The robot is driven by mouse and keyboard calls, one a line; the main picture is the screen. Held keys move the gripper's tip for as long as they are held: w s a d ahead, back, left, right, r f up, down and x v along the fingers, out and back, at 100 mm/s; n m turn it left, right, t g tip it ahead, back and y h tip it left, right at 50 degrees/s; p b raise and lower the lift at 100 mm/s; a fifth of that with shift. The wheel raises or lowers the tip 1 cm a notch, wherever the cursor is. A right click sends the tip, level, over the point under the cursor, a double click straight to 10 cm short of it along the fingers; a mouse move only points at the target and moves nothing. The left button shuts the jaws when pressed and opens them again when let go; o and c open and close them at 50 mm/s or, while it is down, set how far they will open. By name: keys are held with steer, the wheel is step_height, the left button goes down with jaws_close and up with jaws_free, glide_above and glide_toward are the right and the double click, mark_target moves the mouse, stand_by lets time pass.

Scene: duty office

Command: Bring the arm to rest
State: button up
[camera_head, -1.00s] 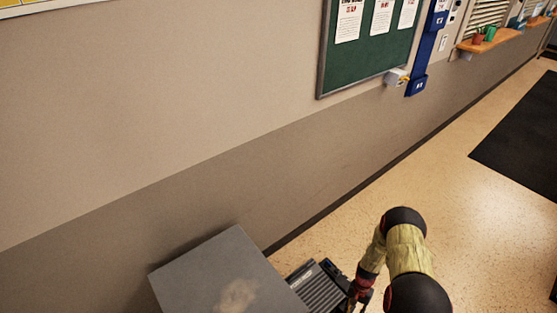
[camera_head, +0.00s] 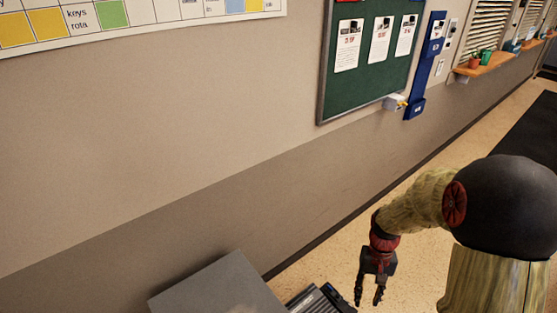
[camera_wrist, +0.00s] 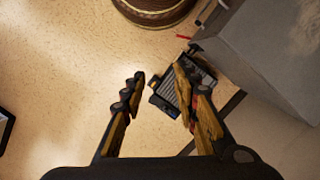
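My gripper (camera_head: 368,298) hangs pointing down at the lower right of the head view, in front of the floor. Its two fingers are apart with nothing between them. In the wrist view the fingers of my gripper (camera_wrist: 160,95) also stand apart and empty. My arm is bent at the elbow, with its forearm reaching left to the wrist.
A grey cabinet (camera_head: 215,287) stands against the wall, with a dark ribbed device (camera_head: 318,300) beside it. The wrist view also shows the cabinet (camera_wrist: 260,50), the device (camera_wrist: 172,98) and a round brown basket-like thing (camera_wrist: 152,14). A dark mat (camera_head: 527,135) lies on open floor.

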steer(key=s+a+r+n+t+p, duration=0.1)
steer(key=s+r, duration=0.3)
steer(key=r, duration=0.6)
steer(key=s+a+r+t+p, duration=0.1)
steer(key=s+a+r+t, duration=0.2)
steer(key=r, duration=0.8)
steer(key=s+a+r+n+t+p, duration=0.1)
steer(key=s+a+r+t+p, duration=0.1)
steer(key=s+r, duration=0.4)
step_height(320, 180, up, 5)
steer(key=shift+s+a+f+n+t, duration=0.25)
steer(key=shift+a+t, duration=0.35)
steer(key=shift+t, duration=0.4)
steer(key=shift+c, duration=0.8)
